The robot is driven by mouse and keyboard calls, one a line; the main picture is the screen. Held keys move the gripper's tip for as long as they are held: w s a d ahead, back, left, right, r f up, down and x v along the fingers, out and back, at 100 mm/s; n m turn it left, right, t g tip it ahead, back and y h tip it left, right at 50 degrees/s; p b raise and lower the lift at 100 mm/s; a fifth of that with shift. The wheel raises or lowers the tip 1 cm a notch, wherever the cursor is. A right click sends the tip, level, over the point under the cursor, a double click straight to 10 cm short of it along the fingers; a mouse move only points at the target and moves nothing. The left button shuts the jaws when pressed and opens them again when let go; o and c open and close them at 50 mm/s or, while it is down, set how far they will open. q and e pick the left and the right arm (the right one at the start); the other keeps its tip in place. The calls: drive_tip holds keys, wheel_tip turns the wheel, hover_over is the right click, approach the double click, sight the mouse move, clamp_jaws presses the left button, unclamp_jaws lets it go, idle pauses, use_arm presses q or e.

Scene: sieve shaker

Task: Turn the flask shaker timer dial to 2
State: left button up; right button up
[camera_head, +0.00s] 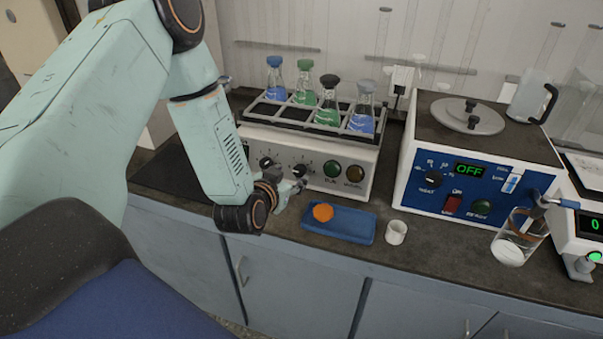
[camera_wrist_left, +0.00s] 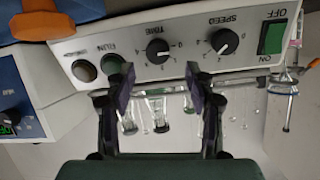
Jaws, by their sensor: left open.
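The flask shaker (camera_head: 318,140) is a white box with a rack of flasks on top. Its front has a black timer dial (camera_head: 300,170); the left wrist view shows this dial (camera_wrist_left: 157,51), upside down, under its TIME label. Its exact setting is too small to read. My left gripper (camera_head: 292,187) is in front of the panel near the timer dial. In the left wrist view my left gripper (camera_wrist_left: 160,72) is open, with one finger on each side of the dial and nothing held. Contact cannot be told. My right gripper is out of view.
The speed dial (camera_wrist_left: 224,41) and green power switch (camera_wrist_left: 272,38) are beside the timer dial, the run button (camera_wrist_left: 112,64) on its other side. A blue tray (camera_head: 345,225) with an orange object and a white cup (camera_head: 396,232) stand in front. A blue-panelled machine (camera_head: 480,180) stands right.

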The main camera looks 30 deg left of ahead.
sight(299, 171)
use_arm(q)
drive_tip(key=x, duration=0.4)
drive_tip(key=shift+w+d+b, duration=0.1)
drive_tip(key=shift+d+b, duration=0.05)
drive_tip(key=shift+b, duration=0.15)
drive_tip(key=shift+w+f, duration=0.2)
drive_tip(key=shift+w, duration=0.1)
drive_tip(key=shift+w+a+f, duration=0.1)
drive_tip(key=shift+w+a, duration=0.15)
drive_tip(key=shift+w, duration=0.05)
drive_tip(key=shift+d, duration=0.15)
drive_tip(key=shift+c, duration=0.7)
drive_tip(key=c, duration=0.5)
clamp_jaws()
